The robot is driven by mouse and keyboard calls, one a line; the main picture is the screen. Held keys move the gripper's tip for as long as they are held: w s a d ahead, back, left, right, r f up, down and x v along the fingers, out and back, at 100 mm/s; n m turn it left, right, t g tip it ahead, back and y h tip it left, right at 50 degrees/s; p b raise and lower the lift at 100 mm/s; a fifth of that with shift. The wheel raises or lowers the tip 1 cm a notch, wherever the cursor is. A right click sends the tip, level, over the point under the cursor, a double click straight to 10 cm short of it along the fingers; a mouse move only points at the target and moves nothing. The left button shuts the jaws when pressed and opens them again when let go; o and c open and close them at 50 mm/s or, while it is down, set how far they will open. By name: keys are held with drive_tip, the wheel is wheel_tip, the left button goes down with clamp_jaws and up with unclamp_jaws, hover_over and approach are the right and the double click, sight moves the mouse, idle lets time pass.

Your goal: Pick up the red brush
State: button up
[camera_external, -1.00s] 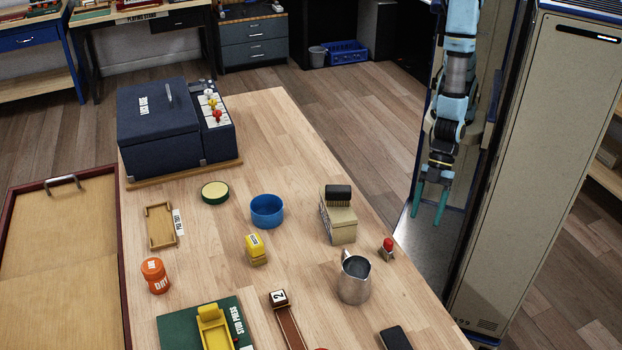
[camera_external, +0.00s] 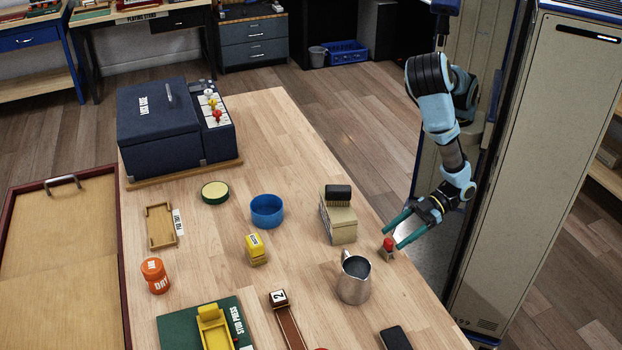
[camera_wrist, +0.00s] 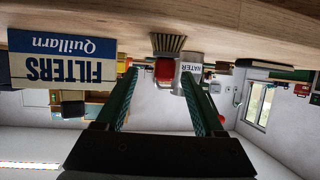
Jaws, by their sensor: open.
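The red brush (camera_external: 388,245) stands upright near the right edge of the wooden table, a red knob above a pale bristle block. In the wrist view, which is upside down, its red knob (camera_wrist: 165,70) shows ahead between my fingers, bristles toward the table. My gripper (camera_external: 394,238) has two green fingers, spread open and empty. It points left, tilted slightly down, at the brush from the table's right side. The fingertips (camera_wrist: 158,76) look very close to the knob; I cannot tell whether they touch or reach around it.
A metal pitcher (camera_external: 354,279) marked WATER stands close beyond the brush. A black flat object (camera_external: 395,338) lies at the front. A tall locker (camera_external: 540,150) stands right of my arm.

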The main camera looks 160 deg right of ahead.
sight(385, 246)
drive_tip(key=p+x, duration=0.1)
drive_tip(key=x, duration=0.2)
drive_tip(key=p+x, duration=0.1)
drive_tip(key=x, duration=0.3)
drive_tip(key=shift+w+a+f+p, duration=0.1)
drive_tip(key=shift+w+a+p, duration=0.15)
drive_tip(key=shift+p, duration=0.1)
drive_tip(key=shift+c, duration=0.2)
clamp_jaws()
